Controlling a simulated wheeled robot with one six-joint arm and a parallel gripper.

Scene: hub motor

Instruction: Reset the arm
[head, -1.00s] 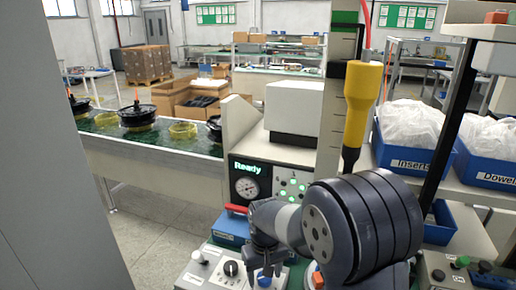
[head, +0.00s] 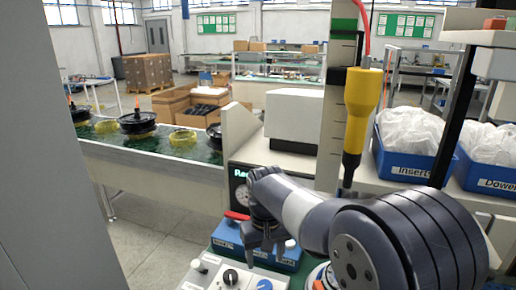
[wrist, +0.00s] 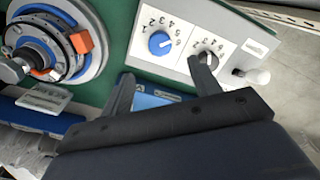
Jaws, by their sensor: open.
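My gripper (head: 265,248) hangs at the end of my arm over the front of the workbench, left of the yellow tool. In the wrist view its two dark fingers (wrist: 163,86) stand apart with nothing held between them. Beyond the fingers lies a grey control box (wrist: 183,25) with a blue knob (wrist: 160,43), a black knob (wrist: 207,59) and a white-tipped lever (wrist: 257,76). The same box (head: 212,281) shows at the bottom of the head view. My arm partly hides the gauge panel (head: 239,176) and its green lettering.
A round blue-and-grey fixture (wrist: 45,48) with orange parts sits on the green bench top. A yellow tool (head: 361,105) hangs beside my arm. Blue bins of bagged parts (head: 408,160) stand at right. A conveyor (head: 150,175) with black hubs runs at left.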

